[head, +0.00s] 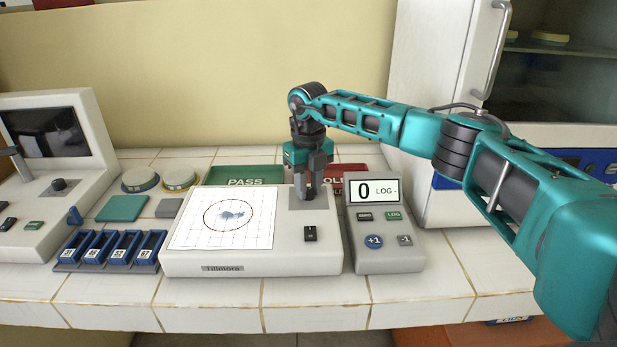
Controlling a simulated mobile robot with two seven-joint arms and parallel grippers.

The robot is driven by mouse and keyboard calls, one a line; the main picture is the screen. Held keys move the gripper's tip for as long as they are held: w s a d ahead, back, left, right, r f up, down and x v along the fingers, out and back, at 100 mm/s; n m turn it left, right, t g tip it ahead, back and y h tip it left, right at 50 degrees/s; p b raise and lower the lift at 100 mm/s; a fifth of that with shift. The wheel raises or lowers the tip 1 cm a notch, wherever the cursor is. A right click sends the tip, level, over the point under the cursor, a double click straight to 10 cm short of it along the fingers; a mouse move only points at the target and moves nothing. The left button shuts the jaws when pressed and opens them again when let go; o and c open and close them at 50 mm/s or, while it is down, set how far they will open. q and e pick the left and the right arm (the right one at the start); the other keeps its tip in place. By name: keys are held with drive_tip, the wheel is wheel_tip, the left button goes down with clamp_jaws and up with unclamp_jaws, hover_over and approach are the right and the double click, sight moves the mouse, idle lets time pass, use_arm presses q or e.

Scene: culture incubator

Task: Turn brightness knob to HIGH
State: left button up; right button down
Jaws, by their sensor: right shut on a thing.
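The white light box marked Tillmora (255,262) stands on the tiled bench, with a lit grid screen (190,230) showing a circled blue-grey shape. A grey square plate (296,206) is at its right rear, and a black rocker switch (310,234) sits in front of that. My right gripper (310,196) points straight down over the grey plate. Its fingers are shut on the knob there, which they mostly hide. I cannot read the knob's setting or any HIGH mark. My left gripper is not in view.
A counter (375,214) reading 0 stands close right of the light box. Green PASS (245,176) and red (352,168) trays lie behind. Blue slotted racks (105,248), lidded dishes (140,180) and a console with a screen (52,133) are left. A glass-doored cabinet stands right.

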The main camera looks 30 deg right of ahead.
sight(308, 190)
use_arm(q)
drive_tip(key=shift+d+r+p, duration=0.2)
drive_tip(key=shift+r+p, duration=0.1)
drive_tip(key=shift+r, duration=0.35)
use_arm(e)
drive_tip(key=shift+r+m, duration=0.1)
drive_tip(key=shift+m, duration=0.5)
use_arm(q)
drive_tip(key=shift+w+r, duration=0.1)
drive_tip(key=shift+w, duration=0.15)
use_arm(e)
drive_tip(key=c, duration=0.9)
unclamp_jaws()
drive_tip(key=shift+o, duration=0.2)
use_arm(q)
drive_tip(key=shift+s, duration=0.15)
use_arm(e)
drive_tip(key=shift+r, duration=0.3)
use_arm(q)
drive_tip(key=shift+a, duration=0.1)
use_arm(e)
wheel_tip(308, 190, up, 12)
